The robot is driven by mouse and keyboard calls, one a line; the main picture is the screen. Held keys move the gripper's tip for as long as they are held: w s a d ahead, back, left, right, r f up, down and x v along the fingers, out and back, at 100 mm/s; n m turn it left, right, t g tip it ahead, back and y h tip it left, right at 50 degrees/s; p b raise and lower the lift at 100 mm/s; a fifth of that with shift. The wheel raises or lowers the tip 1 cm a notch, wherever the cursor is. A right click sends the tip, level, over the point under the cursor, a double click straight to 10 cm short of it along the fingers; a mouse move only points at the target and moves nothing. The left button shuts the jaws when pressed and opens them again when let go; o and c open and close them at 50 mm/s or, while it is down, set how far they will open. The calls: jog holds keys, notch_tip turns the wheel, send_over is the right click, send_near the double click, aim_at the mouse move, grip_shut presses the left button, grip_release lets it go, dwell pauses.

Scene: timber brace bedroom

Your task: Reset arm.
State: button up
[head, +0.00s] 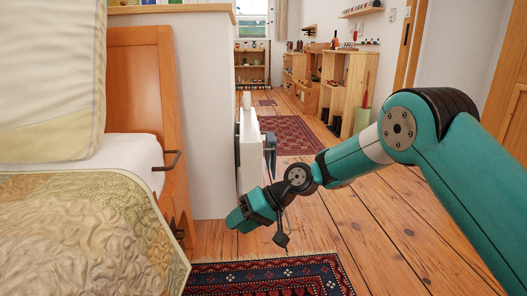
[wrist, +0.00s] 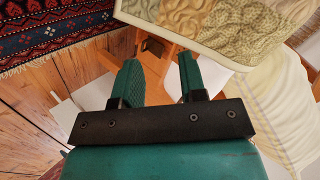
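My arm reaches in from the right in the head view, bent down and to the left. My gripper (head: 240,219) is low over the wooden floor, just right of the bed's end and above the far edge of a patterned rug. In the wrist view my gripper (wrist: 159,62) shows two teal fingers standing apart with a clear gap. I see nothing held between them. Past the fingertips are the bed's wooden frame and quilt.
The bed, with its quilt (head: 80,235) and orange wooden end (head: 140,85), fills the left. A white upright panel (head: 249,145) stands behind my gripper. The dark red rug (head: 270,278) lies in front. Wooden shelves (head: 357,85) stand farther back. Bare floor (head: 390,235) is open at the right.

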jog(key=s+d+r+h+p, duration=0.1)
jog(key=s+d+r, duration=0.1)
jog(key=r, duration=0.3)
jog(key=s+d+r+h+p, duration=0.1)
jog(key=s+d+r, duration=0.15)
jog(key=r, duration=0.25)
jog(key=s+d+r+h+p, duration=0.15)
jog(key=s+d+r, duration=0.3)
jog(key=s, duration=0.45)
jog(key=s+d+r+t+h+p, duration=0.1)
jog(key=s+d+r+p, duration=0.1)
jog(key=s+d+r, duration=0.35)
jog(key=s+d+r+h+p, duration=0.25)
jog(key=s+d, duration=0.35)
jog(key=s, duration=0.5)
notch_tip(320, 180, up, 38)
jog(key=p, duration=3.7)
jog(key=shift+w+f+n+y, duration=0.15)
jog(key=shift+n+y, duration=0.25)
jog(key=shift+a, duration=0.1)
